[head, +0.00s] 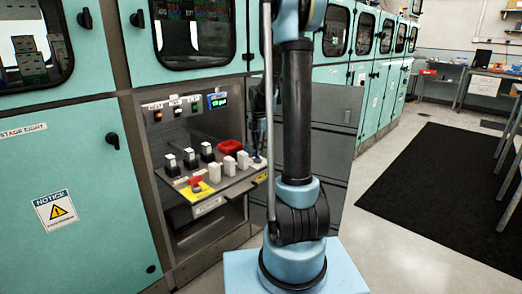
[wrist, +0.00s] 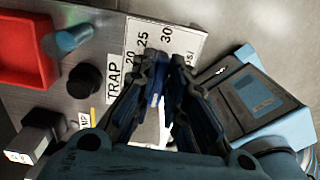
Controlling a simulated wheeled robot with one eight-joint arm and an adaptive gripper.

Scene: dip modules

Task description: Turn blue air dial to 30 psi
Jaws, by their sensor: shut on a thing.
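In the wrist view, my gripper (wrist: 164,62) reaches over the console with its two dark fingers close together. A narrow strip of the blue air dial (wrist: 154,96) shows between them, and they are shut on it. The fingers hide most of the dial, and I cannot tell where it points. The white scale plate (wrist: 182,42) shows 20, 25, 30 and part of "psi" beside the fingertips. In the head view, my gripper (head: 257,148) is at the right end of the console shelf, partly behind my arm, and the dial cannot be made out.
A red tray (wrist: 22,50), a black knob (wrist: 84,81) and a teal peg (wrist: 72,39) are left of the fingers in the wrist view. In the head view, a lit display (head: 217,100) sits above several switches. A black mat (head: 440,190) lies right.

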